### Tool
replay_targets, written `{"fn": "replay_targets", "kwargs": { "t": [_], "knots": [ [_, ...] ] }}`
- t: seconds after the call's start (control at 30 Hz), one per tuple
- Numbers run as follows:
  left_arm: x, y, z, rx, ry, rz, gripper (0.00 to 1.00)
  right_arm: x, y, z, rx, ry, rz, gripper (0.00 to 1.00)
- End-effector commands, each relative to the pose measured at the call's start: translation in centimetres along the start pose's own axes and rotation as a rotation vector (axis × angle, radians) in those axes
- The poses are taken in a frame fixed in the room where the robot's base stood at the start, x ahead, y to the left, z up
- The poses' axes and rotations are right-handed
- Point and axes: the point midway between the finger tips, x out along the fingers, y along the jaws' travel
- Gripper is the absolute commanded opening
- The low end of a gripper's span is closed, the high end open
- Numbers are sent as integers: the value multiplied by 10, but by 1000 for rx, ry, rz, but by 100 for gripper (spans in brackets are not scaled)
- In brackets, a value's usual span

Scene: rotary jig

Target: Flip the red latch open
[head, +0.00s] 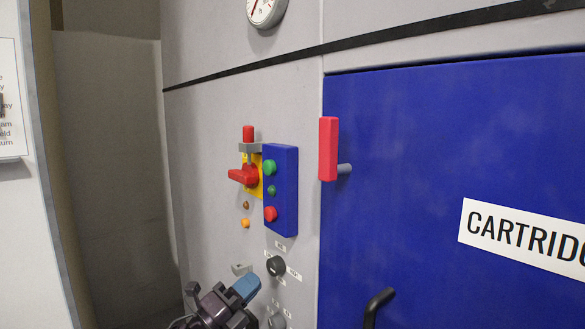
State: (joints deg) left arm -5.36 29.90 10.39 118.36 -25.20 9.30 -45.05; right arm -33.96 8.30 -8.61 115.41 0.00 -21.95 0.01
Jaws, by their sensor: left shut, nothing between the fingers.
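The red latch (328,149) is an upright red bar at the left edge of the blue door (430,130). A short grey peg (345,168) sticks out beside its lower part. My left gripper (247,287) is at the bottom of the head view, below and to the left of the latch and apart from it. Its blue-grey fingertips are together and hold nothing. My right gripper is not in view.
A blue button box (286,190) and a red rotary handle (246,175) on a yellow plate stick out from the grey panel, left of the latch. A black knob (276,266) sits near my left gripper. A black door handle (377,306) is at lower right.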

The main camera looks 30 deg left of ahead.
Motion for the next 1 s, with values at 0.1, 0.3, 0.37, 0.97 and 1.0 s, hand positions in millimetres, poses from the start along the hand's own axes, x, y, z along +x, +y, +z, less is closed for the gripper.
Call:
{"fn": "replay_targets", "kwargs": {
  "t": [0.1,0.3,0.37,0.97,1.0],
  "knots": [
    [28,-40,13,251,60,-132,0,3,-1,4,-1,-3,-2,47],
    [60,-108,25,671,121,-348,0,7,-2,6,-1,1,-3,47],
    [67,-126,27,790,138,-412,0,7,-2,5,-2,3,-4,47],
    [88,-262,40,1945,309,-1031,0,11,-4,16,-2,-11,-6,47],
    [87,-269,42,2015,317,-1065,0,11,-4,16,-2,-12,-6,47]
  ]
}}
